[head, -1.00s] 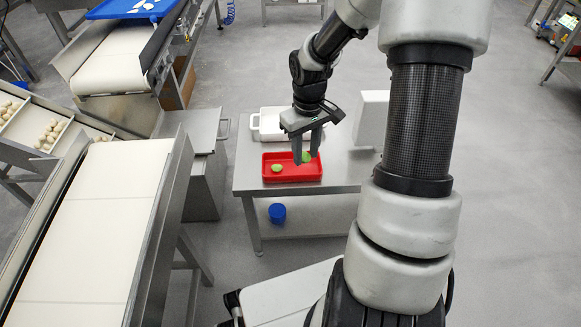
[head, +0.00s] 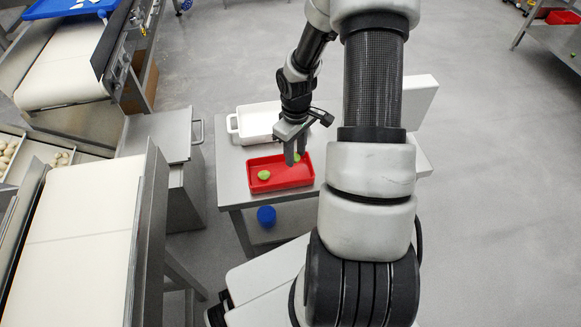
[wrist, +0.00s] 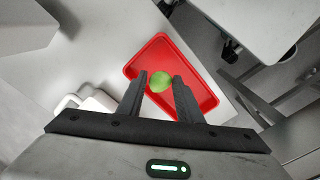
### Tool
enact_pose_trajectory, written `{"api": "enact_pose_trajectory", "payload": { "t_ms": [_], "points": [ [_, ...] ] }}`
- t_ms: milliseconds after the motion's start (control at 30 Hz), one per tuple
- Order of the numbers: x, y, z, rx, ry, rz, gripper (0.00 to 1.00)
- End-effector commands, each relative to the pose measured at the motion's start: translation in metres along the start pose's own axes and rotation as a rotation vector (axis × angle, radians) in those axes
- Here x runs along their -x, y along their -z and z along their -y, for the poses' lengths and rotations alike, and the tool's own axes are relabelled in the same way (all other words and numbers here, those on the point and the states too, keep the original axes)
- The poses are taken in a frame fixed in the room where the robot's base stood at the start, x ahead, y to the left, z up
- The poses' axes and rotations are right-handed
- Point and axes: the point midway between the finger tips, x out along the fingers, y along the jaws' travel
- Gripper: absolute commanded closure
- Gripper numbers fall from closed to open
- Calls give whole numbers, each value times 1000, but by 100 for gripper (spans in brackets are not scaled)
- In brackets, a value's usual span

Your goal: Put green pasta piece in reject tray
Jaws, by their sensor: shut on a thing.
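The red tray (head: 284,181) stands on a steel table; it also shows in the wrist view (wrist: 192,72). One green pasta piece (head: 263,175) lies in its left part. My gripper (head: 293,161) points down over the tray's right rear part, shut on another green pasta piece (head: 298,157). In the wrist view my gripper's fingertips (wrist: 159,79) are on either side of a green piece (wrist: 162,83). The fingers partly hide the held piece in the head view. I cannot tell how far it is above the tray floor.
A white tray (head: 257,122) with handles stands behind the red tray. A blue round container (head: 266,216) is on the shelf below. A white conveyor belt (head: 85,235) runs at the left. My arm hides part of the table's right side.

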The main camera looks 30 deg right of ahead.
Motion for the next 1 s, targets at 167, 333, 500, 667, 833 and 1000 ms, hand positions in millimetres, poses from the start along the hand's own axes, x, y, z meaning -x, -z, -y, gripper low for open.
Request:
{"api": "enact_pose_trajectory", "payload": {
  "t_ms": [167,333,500,667,833,1000],
  "points": [
    [-28,0,0,-1,0,0,88],
    [-49,0,0,2,0,0,88],
    [-64,1,0,-1,-1,-1,88],
    [-62,1,0,-1,-2,-2,88],
    [-67,0,0,-1,-1,-1,88],
    [-65,0,0,-1,-1,-1,49]
  ]
}}
